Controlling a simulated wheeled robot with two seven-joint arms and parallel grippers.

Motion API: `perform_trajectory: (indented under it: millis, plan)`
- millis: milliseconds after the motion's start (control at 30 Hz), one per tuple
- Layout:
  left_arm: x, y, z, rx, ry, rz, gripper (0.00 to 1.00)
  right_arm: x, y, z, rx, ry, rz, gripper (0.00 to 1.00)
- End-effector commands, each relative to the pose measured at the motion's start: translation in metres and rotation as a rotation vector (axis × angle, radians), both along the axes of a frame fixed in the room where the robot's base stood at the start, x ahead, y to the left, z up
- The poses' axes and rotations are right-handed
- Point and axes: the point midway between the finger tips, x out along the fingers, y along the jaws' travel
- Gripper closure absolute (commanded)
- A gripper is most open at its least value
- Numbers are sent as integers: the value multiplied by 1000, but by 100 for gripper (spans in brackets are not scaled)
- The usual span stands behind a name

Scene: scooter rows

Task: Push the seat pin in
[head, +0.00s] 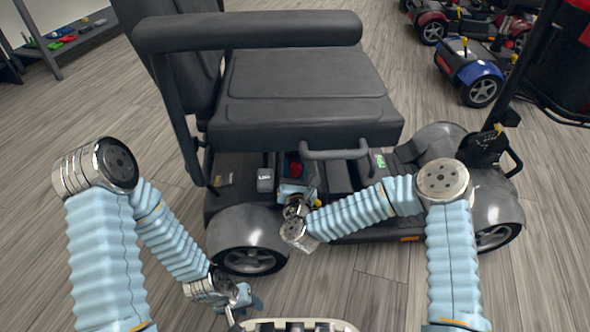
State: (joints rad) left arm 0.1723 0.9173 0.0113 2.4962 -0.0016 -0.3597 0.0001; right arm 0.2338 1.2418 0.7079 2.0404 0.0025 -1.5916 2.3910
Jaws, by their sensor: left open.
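The grey mobility scooter stands side-on in front of me, with its black seat (305,90) above the chassis. My right gripper (297,190) reaches in under the seat edge, close to the area below the seat. Its fingers are small and partly hidden, so I cannot tell whether they are open or shut, or whether they touch anything. I cannot make out the seat pin for certain there.
A black armrest (250,31) spans above the seat, and a grey bar (335,152) juts from the seat's near edge. The tiller (525,65) rises at right. Red and blue scooters (470,68) stand behind. A shelf (75,40) is far left. Wooden floor is open at left.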

Motion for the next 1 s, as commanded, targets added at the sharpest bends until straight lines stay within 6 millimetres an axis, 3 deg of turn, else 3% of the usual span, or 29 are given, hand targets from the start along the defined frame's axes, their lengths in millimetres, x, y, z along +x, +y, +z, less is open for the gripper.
perform_trajectory:
  millis: [233, 267, 400, 767, 867, 1000]
  plan:
    - [-1, 0, 0, 0, 2, -1, 57, 3, -2, 4, 2, -11, -7, 100]
    - [-1, 0, 0, 0, 2, -1, 57, 3, -2, 5, 2, -11, -7, 52]
    - [-1, 0, 0, 0, 2, -1, 57, 3, -1, 4, 2, -10, -6, 31]
    - [-1, 0, 1, 0, 2, -1, 57, -2, -1, 2, 0, -5, -3, 29]
    - [-1, 0, 3, 0, 2, -1, 57, -15, -1, 2, 0, -3, -2, 29]
    - [-1, 0, 8, 0, 3, -1, 57, -48, -3, 2, 2, -1, 0, 29]
